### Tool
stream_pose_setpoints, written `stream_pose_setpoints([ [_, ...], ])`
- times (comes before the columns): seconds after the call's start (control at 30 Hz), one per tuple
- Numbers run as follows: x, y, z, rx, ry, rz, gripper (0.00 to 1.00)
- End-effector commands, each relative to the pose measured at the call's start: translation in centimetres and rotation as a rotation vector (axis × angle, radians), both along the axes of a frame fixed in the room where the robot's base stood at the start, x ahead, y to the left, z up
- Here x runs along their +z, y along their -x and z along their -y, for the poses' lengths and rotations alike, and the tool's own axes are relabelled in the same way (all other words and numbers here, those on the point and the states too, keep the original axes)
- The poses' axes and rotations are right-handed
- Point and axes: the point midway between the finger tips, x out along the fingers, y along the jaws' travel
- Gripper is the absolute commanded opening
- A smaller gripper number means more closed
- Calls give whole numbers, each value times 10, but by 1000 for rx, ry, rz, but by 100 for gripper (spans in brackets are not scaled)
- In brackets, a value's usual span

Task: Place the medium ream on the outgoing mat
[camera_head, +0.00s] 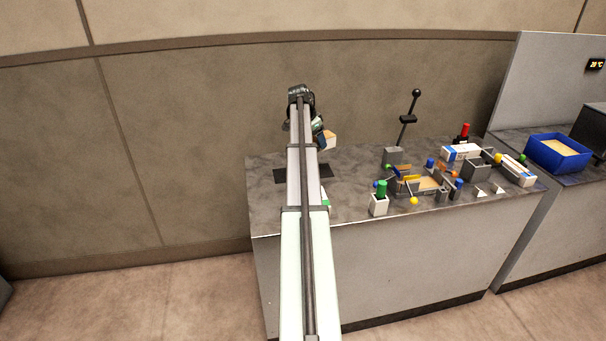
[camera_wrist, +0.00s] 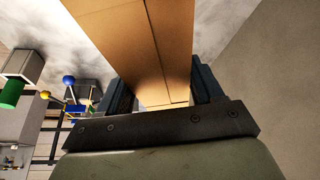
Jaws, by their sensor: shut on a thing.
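My gripper (camera_wrist: 165,90) is shut on a box-shaped ream (camera_wrist: 135,35), which I take to be the medium ream. Its tan side fills the middle of the wrist view between the two dark fingers. In the head view my arm hides most of the gripper, and a small part of the ream (camera_head: 328,140) shows just right of the arm, with an orange-tan face. It appears to be held above the table's left end. The dark mat (camera_head: 281,176) lies flat there, partly hidden by my arm; I take it to be the outgoing mat.
The grey worktop (camera_head: 350,190) is mostly clear near the mat. To the right stand a green-topped holder (camera_head: 379,205), a lever (camera_head: 404,130), a grey tray with small parts, and white-blue boxes (camera_head: 461,152) (camera_head: 517,172). A blue bin (camera_head: 531,157) stands on the far right counter.

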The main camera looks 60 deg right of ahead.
Motion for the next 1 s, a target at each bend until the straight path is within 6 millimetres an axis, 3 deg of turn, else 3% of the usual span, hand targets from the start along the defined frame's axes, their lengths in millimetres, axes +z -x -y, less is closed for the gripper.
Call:
stream_pose_setpoints([
  [0.1,-3,-22,-10,23,1,0,30],
  [0.23,-7,-32,-16,34,1,0,30],
  [0.37,-17,-34,-17,35,0,-1,30],
  [0.63,-58,-34,-18,36,-1,-2,30],
  [1.0,-91,-34,-17,35,0,-1,30],
])
